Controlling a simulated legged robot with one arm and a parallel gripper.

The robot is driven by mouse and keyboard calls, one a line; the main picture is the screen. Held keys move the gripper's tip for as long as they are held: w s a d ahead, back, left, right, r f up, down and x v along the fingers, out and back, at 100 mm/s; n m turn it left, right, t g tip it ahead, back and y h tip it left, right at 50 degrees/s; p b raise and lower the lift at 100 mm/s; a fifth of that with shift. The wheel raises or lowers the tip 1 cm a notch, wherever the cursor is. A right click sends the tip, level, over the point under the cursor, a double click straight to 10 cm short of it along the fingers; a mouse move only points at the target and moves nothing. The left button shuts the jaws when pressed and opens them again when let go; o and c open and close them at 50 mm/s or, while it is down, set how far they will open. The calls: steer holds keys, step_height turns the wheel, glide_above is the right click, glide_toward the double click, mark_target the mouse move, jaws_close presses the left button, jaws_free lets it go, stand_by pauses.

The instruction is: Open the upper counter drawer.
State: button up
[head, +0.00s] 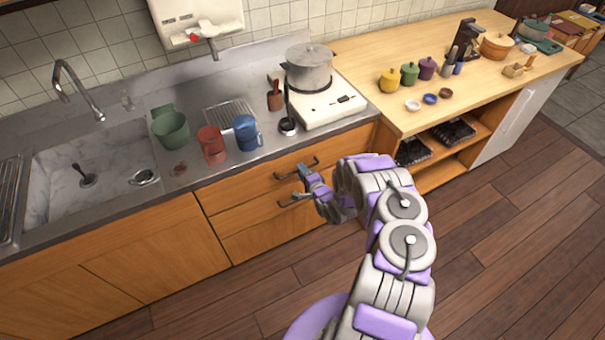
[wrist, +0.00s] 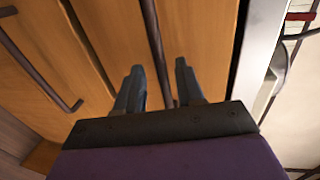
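The upper counter drawer (head: 244,185) is a wooden front below the steel counter and looks closed. In the wrist view, the upper handle (wrist: 155,45) runs between the two fingers of my gripper (wrist: 158,68), with a gap visible on each side. My gripper (head: 302,181) is open, at the drawer front in the head view. The lower drawer (head: 250,237) also looks closed, and its handle (wrist: 38,62) is at the left in the wrist view.
The steel counter (head: 190,200) holds a green pot (head: 171,129), red and blue mugs (head: 212,145), and a stove (head: 322,108) with a steel pot. Open shelves (head: 450,170) stand right of the drawers. The wooden floor (head: 250,275) before the drawers is clear.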

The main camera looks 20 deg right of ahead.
steer(key=shift+a+r, duration=0.1)
steer(key=shift+a, duration=0.55)
steer(key=c, duration=0.5)
steer(key=shift+c, duration=0.9)
steer(key=shift+d, duration=0.35)
jaws_close()
